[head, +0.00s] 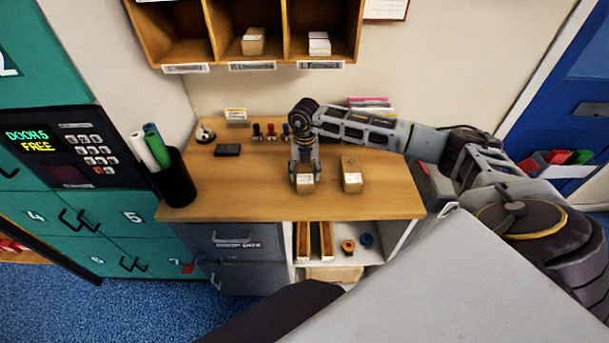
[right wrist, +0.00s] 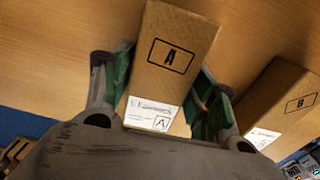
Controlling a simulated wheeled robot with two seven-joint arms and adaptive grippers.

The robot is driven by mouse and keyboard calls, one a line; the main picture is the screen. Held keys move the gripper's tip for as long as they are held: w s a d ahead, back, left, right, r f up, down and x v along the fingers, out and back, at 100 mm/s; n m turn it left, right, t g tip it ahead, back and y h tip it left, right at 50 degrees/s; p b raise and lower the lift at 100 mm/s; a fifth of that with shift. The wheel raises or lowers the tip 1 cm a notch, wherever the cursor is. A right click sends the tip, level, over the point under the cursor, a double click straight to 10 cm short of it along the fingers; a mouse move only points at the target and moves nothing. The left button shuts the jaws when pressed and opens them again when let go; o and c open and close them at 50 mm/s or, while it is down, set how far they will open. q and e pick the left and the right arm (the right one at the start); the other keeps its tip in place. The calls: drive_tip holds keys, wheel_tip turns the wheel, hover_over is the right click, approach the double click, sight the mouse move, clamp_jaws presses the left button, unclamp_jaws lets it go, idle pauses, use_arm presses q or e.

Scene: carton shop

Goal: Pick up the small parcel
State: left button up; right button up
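A small brown parcel marked A (head: 306,185) stands on the wooden counter; it fills the middle of the right wrist view (right wrist: 165,65), with a white label low on its face. My right gripper (head: 304,168) is down at this parcel, its green-padded fingers (right wrist: 163,92) on either side of it. The fingers look spread, with a narrow gap at the right pad; contact at the left pad is unclear. A second brown parcel marked B (head: 352,176) stands to the right, also in the right wrist view (right wrist: 278,105). My left gripper is not in view.
The counter (head: 235,202) has bare wood at the front left. Wooden pigeonholes (head: 283,30) hang above.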

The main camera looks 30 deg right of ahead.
sight(304, 170)
drive_tip(key=c, duration=0.6)
drive_tip(key=shift+r, duration=0.1)
drive_tip(key=shift+r+b, duration=0.75)
drive_tip(key=shift+r, duration=4.2)
drive_tip(key=shift+f, duration=0.1)
